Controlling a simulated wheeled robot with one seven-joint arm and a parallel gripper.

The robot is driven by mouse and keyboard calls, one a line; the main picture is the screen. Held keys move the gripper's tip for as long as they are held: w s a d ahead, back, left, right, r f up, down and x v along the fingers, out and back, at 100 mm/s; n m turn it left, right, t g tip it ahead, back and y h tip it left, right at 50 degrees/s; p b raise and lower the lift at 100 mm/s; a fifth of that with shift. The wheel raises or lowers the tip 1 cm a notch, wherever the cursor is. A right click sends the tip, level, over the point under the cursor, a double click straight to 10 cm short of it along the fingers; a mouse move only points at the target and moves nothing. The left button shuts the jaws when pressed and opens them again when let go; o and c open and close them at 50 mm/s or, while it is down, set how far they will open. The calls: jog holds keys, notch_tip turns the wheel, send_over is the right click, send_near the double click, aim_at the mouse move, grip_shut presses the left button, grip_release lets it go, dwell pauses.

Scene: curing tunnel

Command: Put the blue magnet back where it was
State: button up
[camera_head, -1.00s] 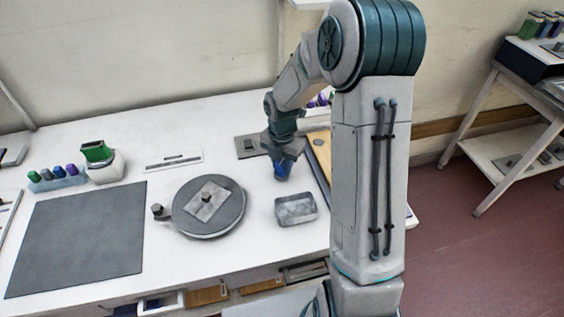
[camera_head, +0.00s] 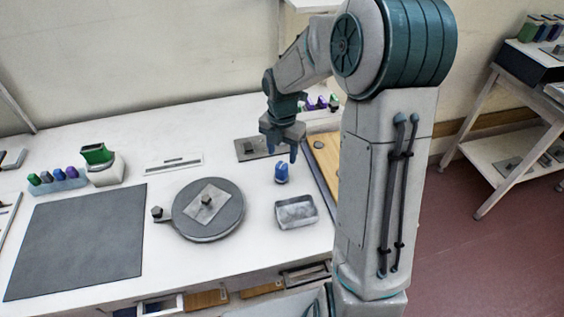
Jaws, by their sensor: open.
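The blue magnet (camera_head: 281,173) stands upright on the white table, just behind the small grey metal tray (camera_head: 297,212) and right of the round grey turntable (camera_head: 207,209). My gripper (camera_head: 283,150) is open and empty above the magnet, with its fingers apart and pointing down. The fingertips look clear of the magnet. A flat grey plate (camera_head: 247,150) lies behind, partly hidden by the gripper.
A rack (camera_head: 57,180) with several coloured pieces and a green-topped device (camera_head: 98,158) stand at the left. A dark mat (camera_head: 75,243) covers the front left. A wooden board (camera_head: 325,155) lies right of the magnet, partly hidden by my arm.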

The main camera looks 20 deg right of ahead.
aim_at(282, 165)
notch_tip(282, 165, up, 5)
jog(key=s+r+m+t, duration=0.1)
jog(key=s+r+m, duration=0.2)
jog(key=s+m, duration=0.7)
jog(key=s+r+m+t, duration=0.2)
jog(key=s+m, duration=0.9)
jog(key=m, duration=0.6)
jog(key=shift+s+a+r, duration=0.15)
jog(key=shift+s+r, duration=0.05)
jog(key=shift+r, duration=0.5)
